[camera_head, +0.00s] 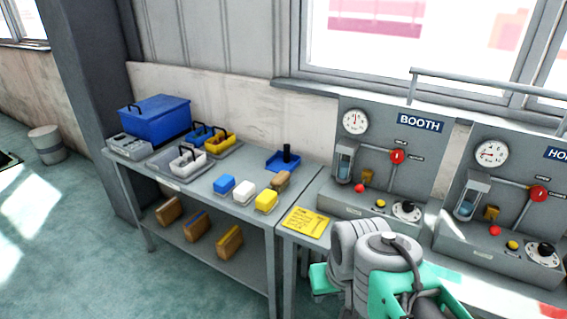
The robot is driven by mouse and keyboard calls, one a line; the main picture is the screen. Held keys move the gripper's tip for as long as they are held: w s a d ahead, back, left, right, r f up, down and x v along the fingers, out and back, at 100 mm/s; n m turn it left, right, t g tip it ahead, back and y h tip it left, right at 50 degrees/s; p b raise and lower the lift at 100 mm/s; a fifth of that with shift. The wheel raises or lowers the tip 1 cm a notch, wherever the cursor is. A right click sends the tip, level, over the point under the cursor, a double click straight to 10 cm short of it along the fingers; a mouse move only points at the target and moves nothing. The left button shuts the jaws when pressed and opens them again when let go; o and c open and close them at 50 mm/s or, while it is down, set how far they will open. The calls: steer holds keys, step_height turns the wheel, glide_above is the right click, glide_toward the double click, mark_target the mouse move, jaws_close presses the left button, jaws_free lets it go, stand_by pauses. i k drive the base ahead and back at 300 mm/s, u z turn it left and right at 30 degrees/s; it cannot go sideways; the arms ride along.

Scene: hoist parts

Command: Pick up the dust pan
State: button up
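The dust pan looks to be the flat blue tray-like piece (274,163) with a black upright handle, lying at the back right of the grey table's top (222,184). It stands apart from the brushes and blocks in front of it. Grey and green links of my arm show at the bottom right, to the right of the table and well away from the dust pan. The fingers of my gripper cannot be seen.
A blue toolbox (158,117), small caddies (222,142) and coloured brushes or sponges (266,201) share the tabletop. Brown-handled pieces (229,243) lie on the lower shelf. Control panels (386,155) stand to the right, beside a yellow card (306,221). Floor at left is mostly clear.

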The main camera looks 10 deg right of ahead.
mark_target(285, 161)
steer(key=u, duration=0.6)
steer(key=i, duration=0.65)
steer(key=u, duration=0.8)
steer(key=i, duration=0.85)
steer(key=z, duration=0.4)
steer(key=i, duration=0.9)
steer(key=z, duration=0.1)
